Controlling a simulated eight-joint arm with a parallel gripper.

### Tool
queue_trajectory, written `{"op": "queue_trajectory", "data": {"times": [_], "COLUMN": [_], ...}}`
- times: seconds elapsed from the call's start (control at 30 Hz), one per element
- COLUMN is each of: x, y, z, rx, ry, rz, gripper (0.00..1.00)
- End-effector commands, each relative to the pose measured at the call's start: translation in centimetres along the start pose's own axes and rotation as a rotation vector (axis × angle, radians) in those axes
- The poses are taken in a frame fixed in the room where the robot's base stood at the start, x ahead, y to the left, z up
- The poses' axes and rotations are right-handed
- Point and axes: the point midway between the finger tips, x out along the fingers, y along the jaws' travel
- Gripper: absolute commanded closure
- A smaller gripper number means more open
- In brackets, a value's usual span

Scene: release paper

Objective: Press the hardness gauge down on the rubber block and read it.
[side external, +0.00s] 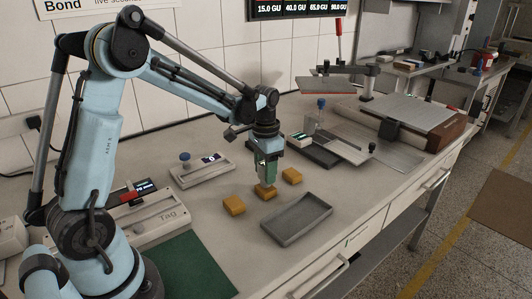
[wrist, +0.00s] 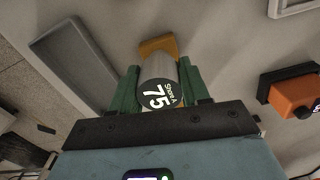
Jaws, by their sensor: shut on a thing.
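My gripper (side external: 266,172) has green fingers pointing down and is shut on the hardness gauge. In the wrist view, the gauge (wrist: 157,93) is a grey cylinder between the fingers, its dark round face showing "Shore A" and "75". A yellow-orange rubber block (side external: 265,192) lies directly under the gauge in the side view, and the gauge's lower end appears to meet it. Part of a block (wrist: 158,45) shows beyond the gauge in the wrist view. The contact itself is hidden by the fingers and gauge.
Similar blocks lie to the left (side external: 234,205) and right (side external: 291,176) of the middle one. An empty grey tray (side external: 272,228) stands in front. A white device with a blue knob (side external: 186,168) is behind left. A green mat (side external: 188,268) lies at front left.

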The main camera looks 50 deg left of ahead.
Motion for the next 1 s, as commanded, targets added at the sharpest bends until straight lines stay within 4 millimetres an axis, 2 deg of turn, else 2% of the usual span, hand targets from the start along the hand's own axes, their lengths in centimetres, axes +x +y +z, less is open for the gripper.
{"op": "queue_trajectory", "data": {"times": [1.0], "x": [0.82], "y": [-0.01], "z": [-0.02], "rx": [0.0], "ry": [0.0], "rz": [0.0], "gripper": [0.85]}}
